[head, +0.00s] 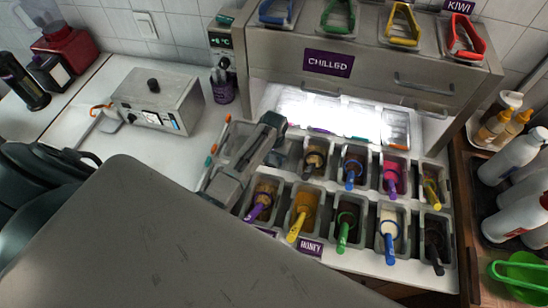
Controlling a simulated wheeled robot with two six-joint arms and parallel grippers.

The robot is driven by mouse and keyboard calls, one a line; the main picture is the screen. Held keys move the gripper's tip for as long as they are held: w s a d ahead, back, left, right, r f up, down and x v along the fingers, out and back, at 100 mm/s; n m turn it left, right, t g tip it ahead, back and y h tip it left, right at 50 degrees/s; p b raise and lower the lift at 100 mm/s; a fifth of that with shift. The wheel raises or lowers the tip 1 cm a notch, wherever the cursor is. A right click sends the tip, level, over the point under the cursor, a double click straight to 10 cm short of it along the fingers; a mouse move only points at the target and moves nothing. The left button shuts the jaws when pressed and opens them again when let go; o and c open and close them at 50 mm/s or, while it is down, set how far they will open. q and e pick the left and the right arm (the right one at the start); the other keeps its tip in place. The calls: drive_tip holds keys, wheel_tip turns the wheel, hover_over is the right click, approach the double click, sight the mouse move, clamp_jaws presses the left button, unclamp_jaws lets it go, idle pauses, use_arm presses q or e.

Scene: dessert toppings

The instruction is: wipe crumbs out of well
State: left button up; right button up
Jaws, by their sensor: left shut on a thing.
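My left gripper (268,136) reaches over the back left wells of the topping station (330,205), fingers pointing away from me. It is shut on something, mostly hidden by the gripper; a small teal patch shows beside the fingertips. The grey wells stand in two rows. The well just right of the gripper (287,158) is partly covered and looks grey inside. I cannot make out crumbs. My right gripper is not in view.
A steel cabinet marked CHILLED (375,65) overhangs the back of the wells. A metal box (158,97) sits on the white counter at left. White bottles (512,155) and a green bowl (525,270) stand at right. A large grey part hides the foreground.

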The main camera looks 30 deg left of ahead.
use_arm(q)
drive_tip(key=shift+w+a+f+b, duration=0.15)
drive_tip(key=shift+w+b, duration=0.1)
drive_tip(key=shift+w, duration=0.25)
drive_tip(key=shift+w+a+r+b, duration=0.1)
drive_tip(key=shift+w+a+b, duration=0.1)
drive_tip(key=shift+w, duration=0.35)
drive_tip(key=shift+w+a+f+b, duration=0.1)
drive_tip(key=shift+w+b, duration=0.15)
drive_tip(key=shift+w, duration=0.25)
